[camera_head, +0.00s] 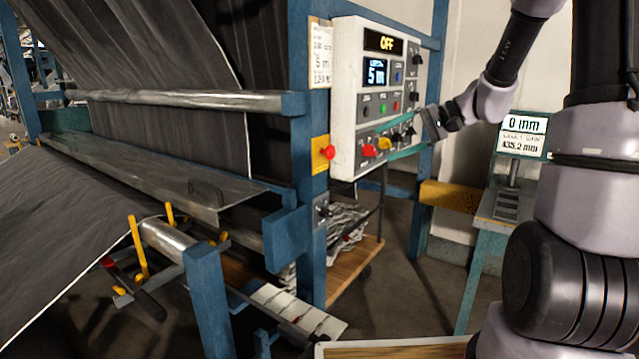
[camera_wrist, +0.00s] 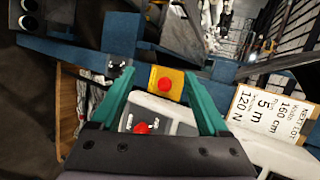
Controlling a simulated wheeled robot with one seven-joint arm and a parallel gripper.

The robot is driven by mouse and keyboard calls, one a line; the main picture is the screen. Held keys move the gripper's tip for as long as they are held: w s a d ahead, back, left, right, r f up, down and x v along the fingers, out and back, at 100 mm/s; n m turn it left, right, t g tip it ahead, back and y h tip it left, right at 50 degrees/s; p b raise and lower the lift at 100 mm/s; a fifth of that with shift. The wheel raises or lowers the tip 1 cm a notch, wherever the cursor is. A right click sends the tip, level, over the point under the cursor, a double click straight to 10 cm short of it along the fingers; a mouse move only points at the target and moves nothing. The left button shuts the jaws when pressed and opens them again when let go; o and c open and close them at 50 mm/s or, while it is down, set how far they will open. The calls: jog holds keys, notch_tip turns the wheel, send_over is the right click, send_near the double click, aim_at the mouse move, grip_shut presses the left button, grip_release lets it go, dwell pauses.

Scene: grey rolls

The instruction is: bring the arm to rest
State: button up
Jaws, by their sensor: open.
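My gripper (camera_head: 400,142) is near the lower right of the grey control panel (camera_head: 345,95) in the head view, its teal fingers reaching left past the panel's lower edge. In the wrist view my gripper (camera_wrist: 167,98) shows two teal fingers spread apart, with nothing held between them. Between and beyond the fingers are a red knob (camera_wrist: 142,128) on the panel and a red button on a yellow plate (camera_wrist: 165,84). I cannot tell whether the fingers touch the panel.
The blue machine frame (camera_head: 300,180) carries dark grey cloth (camera_head: 170,60) and rollers. A bench (camera_head: 490,215) with a display reading 0 mm (camera_head: 523,124) stands to the right. A wooden-topped surface (camera_head: 400,350) is at the bottom. Floor shows between the frame and bench.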

jog(key=s+d+r+t+h, duration=0.2)
jog(key=s+d+r+h, duration=0.1)
jog(key=s, duration=0.7)
jog(key=s+d+r+t+h, duration=0.2)
jog(key=s+r+h, duration=0.3)
jog(key=s, duration=0.5)
jog(key=shift+s+d+m+h, duration=0.2)
jog(key=shift+d+m+h, duration=0.15)
jog(key=shift+h, duration=0.75)
